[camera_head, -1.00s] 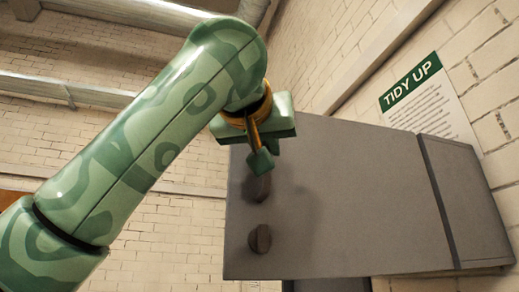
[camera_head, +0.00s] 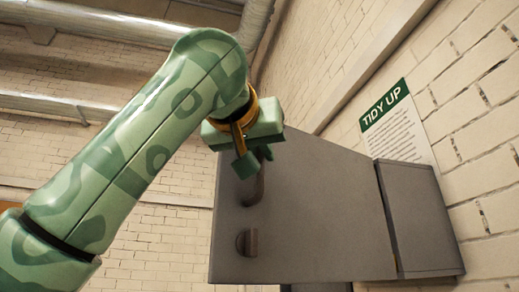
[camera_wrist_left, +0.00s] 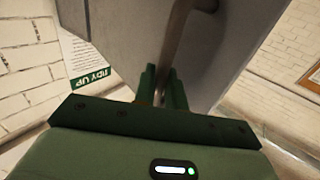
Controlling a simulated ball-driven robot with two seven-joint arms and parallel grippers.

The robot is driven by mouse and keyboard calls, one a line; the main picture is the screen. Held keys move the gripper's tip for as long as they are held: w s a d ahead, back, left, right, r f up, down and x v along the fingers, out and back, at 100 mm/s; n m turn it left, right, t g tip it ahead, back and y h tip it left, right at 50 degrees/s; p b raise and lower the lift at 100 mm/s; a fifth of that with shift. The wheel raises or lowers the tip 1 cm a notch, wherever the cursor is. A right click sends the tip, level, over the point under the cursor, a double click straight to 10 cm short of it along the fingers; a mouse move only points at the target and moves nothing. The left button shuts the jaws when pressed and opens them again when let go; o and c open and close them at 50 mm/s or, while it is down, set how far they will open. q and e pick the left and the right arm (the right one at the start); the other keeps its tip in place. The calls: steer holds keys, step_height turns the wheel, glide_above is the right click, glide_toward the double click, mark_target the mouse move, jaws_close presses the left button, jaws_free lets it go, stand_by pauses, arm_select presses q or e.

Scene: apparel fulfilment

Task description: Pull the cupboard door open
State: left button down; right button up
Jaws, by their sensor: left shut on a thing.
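The cupboard door (camera_head: 310,220) is a flat grey panel in the middle of the head view. A dark curved bar handle (camera_head: 257,188) stands on its left part, above a small round knob or lock (camera_head: 247,242). My left gripper (camera_head: 246,160) is at the upper end of the handle, shut on it. The left wrist view shows the handle (camera_wrist_left: 174,45) running between the two green fingers (camera_wrist_left: 163,88), with the grey door behind. The cupboard body (camera_head: 422,220) is at the door's right, with a dark seam between them. My right gripper is not in view.
A "TIDY UP" sign (camera_head: 395,120) hangs on the pale brick wall (camera_head: 470,90) above the cupboard. Pipes (camera_head: 60,105) run high at the left. Open space shows left of the door, in front of the back brick wall (camera_head: 160,240).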

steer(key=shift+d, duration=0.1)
arm_select(q)
steer(key=c, duration=1.6)
jaws_free()
steer(key=shift+o, duration=0.2)
steer(key=shift+d, duration=0.1)
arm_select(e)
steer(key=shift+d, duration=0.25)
arm_select(q)
steer(key=shift+s, duration=0.1)
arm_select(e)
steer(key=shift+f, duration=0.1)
